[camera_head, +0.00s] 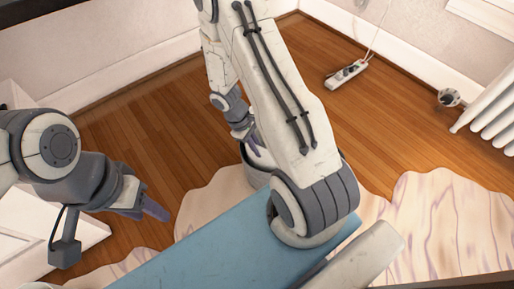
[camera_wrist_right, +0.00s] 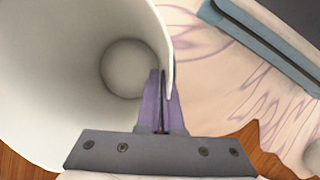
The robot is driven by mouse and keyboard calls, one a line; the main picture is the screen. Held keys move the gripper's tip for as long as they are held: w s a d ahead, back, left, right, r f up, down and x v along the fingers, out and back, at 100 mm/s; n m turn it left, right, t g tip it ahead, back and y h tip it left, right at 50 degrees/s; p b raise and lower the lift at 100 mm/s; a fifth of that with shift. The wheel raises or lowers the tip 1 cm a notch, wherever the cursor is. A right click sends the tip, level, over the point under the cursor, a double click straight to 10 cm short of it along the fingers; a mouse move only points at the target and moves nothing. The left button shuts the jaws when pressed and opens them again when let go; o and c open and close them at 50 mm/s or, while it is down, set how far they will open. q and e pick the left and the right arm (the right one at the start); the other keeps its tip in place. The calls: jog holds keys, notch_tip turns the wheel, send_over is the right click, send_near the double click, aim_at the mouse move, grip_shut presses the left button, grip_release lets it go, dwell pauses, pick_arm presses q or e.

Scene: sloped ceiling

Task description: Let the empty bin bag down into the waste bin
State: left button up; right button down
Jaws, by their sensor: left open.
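The waste bin (camera_head: 254,177), pale and round, stands on the floor at the centre of the head view, partly hidden behind my right arm. In the right wrist view its pale inside (camera_wrist_right: 60,75) tapers to a round bottom. I cannot make out the bin bag as separate from the bin. My right gripper (camera_head: 250,138) is at the bin's mouth. In the wrist view its purple fingers lie close together at the pale edge.
A pale patterned rug (camera_head: 440,225) lies on the wooden floor (camera_head: 400,130). A blue panel (camera_head: 215,248) crosses the foreground, below the bin. A power strip (camera_head: 346,74) lies near the back wall, and a white radiator (camera_head: 493,110) stands at right. The floor behind the bin is clear.

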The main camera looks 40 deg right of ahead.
jog(key=c, duration=1)
grip_release()
jog(key=p+v, duration=0.5)
jog(key=v, duration=0.5)
jog(key=shift+r+p, duration=0.2)
jog(key=shift+p, duration=0.15)
jog(key=shift+w, duration=0.1)
